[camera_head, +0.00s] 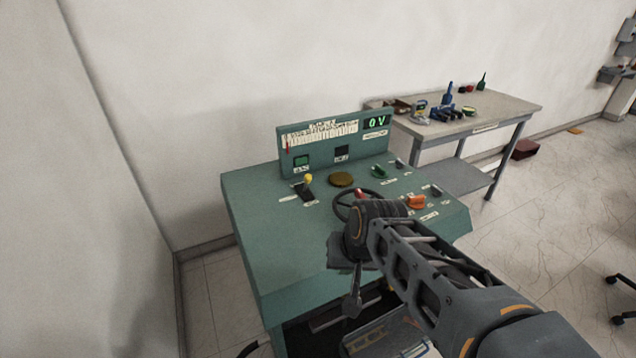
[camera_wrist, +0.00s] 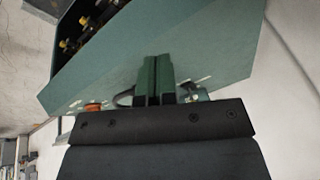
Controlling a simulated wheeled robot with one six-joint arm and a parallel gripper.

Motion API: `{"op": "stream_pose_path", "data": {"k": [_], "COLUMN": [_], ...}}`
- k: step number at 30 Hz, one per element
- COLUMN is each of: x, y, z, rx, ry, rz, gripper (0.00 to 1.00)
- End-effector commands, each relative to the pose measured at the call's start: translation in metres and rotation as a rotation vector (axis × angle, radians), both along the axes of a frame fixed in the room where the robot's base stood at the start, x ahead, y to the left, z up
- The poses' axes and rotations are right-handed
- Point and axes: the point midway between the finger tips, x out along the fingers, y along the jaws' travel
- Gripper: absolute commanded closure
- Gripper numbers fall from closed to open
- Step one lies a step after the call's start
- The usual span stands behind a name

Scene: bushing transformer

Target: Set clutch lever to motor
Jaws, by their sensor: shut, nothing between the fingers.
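On the green control desk (camera_head: 262,225), a lever with a yellow knob (camera_head: 308,178) stands in a dark slot at the left. A second lever with a red knob (camera_head: 361,194) stands near the black handwheel (camera_head: 342,208), partly behind my arm. The small labels are unreadable, so I cannot tell which is the clutch lever. My gripper (camera_head: 353,304) hangs at the desk's front side, below and in front of both levers. In the wrist view its two fingers (camera_wrist: 153,80) are together and empty, with the desk behind them.
An orange knob (camera_head: 415,201) sits right of my wrist. The desk's front is open below, with parts inside. A grey workbench (camera_head: 500,108) with tools stands at the right. The wall is close behind.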

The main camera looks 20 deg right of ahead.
Motion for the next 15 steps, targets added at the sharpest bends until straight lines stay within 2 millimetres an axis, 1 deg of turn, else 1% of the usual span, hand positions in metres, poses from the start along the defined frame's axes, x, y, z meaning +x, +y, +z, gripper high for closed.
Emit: {"op": "stream_pose_path", "data": {"k": [1,2,4,7,10,12,15], "x": [0.015,0.026,0.055,0.101,0.145,0.173,0.205], "y": [0.003,0.005,0.009,0.006,-0.007,-0.020,-0.041], "z": [-0.003,-0.003,-0.001,0.003,0.008,0.010,0.011], "rx": [0.102,0.176,0.365,0.644,0.909,1.078,1.285], "ry": [0.018,0.028,0.059,0.111,0.170,0.214,0.269], "rz": [-0.120,-0.202,-0.418,-0.728,-1.009,-1.179,-1.370], "gripper": [1.00,1.00,1.00,1.00,1.00,1.00,1.00]}}
